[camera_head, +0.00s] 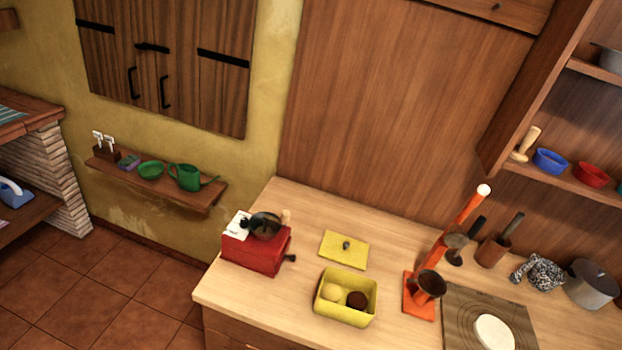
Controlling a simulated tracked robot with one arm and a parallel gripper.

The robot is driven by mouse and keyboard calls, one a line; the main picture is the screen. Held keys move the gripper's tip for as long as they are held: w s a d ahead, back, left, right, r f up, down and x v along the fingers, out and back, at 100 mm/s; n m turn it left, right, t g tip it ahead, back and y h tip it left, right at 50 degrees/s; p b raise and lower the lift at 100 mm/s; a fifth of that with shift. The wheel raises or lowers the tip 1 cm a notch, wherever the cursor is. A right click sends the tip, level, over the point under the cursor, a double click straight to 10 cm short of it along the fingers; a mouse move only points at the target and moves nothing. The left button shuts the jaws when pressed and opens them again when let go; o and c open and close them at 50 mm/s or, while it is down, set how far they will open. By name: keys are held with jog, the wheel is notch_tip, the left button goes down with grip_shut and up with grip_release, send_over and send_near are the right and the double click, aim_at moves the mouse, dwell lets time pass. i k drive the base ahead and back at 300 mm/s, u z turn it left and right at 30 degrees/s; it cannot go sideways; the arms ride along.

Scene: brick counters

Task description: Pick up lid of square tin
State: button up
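A flat yellow square lid (343,251) with a small dark knob in its middle lies on the light wooden counter. The open yellow square tin (344,301) stands just in front of it, apart from the lid. Inside the tin are a pale yellow ball (332,292) and a dark brown ball (356,299). My gripper is not in view.
A red box (256,252) with a dark bowl-shaped top stands left of the lid. An orange stand (419,303) with a dark cup rises to the right, beside a board (478,307) with a white round on it. Counter around the lid is bare.

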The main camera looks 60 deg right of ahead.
aim_at(340, 248)
jog(key=z, duration=0.4)
jog(key=i, duration=1.15)
jog(key=z, duration=0.7)
